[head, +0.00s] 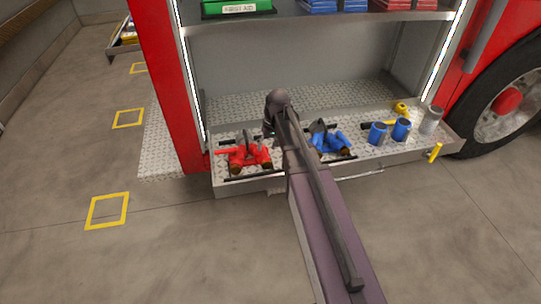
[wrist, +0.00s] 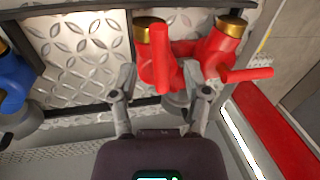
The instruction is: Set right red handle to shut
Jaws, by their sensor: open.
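The red valve unit (head: 238,160) sits on the truck's pull-out step, with brass-coloured ends. In the wrist view, one red handle (wrist: 160,58) points toward my gripper, along its pipe. The other red handle (wrist: 248,74) sticks out sideways to the right. The wrist view is turned about, with the blue unit on the left, so the handle toward my gripper appears to be the right one. My gripper (wrist: 163,88) is open, its fingers on either side of this handle's end. I cannot tell whether they touch it. In the head view my arm partly hides the gripper.
A blue valve unit (head: 333,142) lies beside the red one. A red truck post (head: 170,90) rises at the left. A shelf (head: 330,15) hangs above.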

